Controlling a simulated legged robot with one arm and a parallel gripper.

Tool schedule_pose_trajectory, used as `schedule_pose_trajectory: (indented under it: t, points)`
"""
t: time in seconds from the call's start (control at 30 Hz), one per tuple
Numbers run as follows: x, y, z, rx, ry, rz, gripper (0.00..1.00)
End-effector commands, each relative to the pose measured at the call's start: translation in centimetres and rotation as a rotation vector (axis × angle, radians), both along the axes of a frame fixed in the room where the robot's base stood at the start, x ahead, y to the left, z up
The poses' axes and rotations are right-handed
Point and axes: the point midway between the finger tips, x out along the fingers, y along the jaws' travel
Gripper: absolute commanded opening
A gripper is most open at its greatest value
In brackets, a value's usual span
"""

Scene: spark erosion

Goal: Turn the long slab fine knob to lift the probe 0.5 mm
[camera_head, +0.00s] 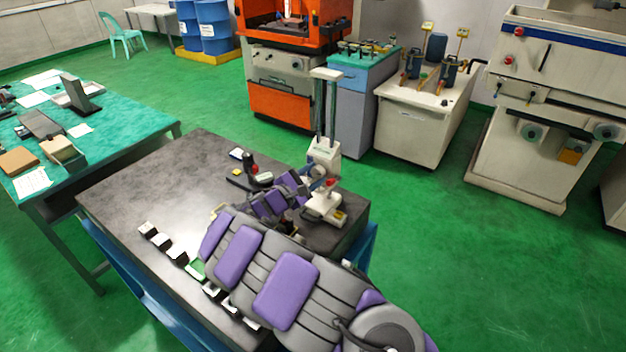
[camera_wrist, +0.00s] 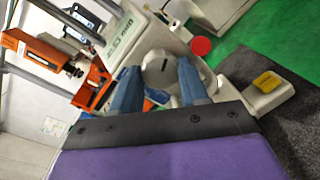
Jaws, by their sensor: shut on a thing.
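A white measuring instrument (camera_head: 323,158) with a tall column stands at the right end of the dark slab table (camera_head: 150,195). In the wrist view, its white body (camera_wrist: 125,38) carries dark lettering and a display. A pale round knob (camera_wrist: 158,70) with a short dark mark lies between the two blue fingers of my gripper (camera_wrist: 158,78). My gripper is shut on this knob. A red round part (camera_wrist: 201,46) is just right of the knob. In the head view, my purple-and-grey arm reaches the instrument, and the fingertips are hard to make out. The probe tip cannot be made out.
A small dark stand (camera_head: 250,165) is left of the instrument. Several small blocks (camera_head: 162,241) line the table's front edge, partly behind my arm. A yellow piece (camera_wrist: 267,82) lies on the instrument's pale base at right. The table's left part is clear.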

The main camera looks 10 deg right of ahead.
Motion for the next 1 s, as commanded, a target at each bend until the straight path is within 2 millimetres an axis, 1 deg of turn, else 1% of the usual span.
schedule_pose_trajectory:
  t: [0.03, 0.2, 0.23, 0.3, 0.33, 0.57, 0.67, 0.77, 0.87, 1.0]
  points:
    - [-0.1, 0.1, -0.3, 0.003, 0.004, 0.002, 0.13]
    - [-0.1, 0.1, -0.3, 0.003, 0.006, 0.001, 0.13]
    - [-0.1, 0.1, -0.3, 0.003, 0.006, 0.001, 0.46]
    - [-0.1, 0.1, -0.3, 0.003, 0.006, 0.001, 0.52]
    - [-0.1, 0.1, -0.2, 0.002, 0.005, 0.0, 0.54]
    - [0.0, 0.1, -0.2, 0.001, 0.006, 0.0, 0.54]
    - [-0.3, 0.4, -0.1, 0.002, 0.005, 0.001, 0.54]
    - [-1.1, 1.3, 0.0, 0.0, 0.005, 0.002, 0.54]
    - [-2.2, 2.9, 0.1, 0.0, 0.006, 0.003, 0.54]
    - [-4.2, 5.6, 0.2, -0.002, 0.006, 0.006, 0.54]
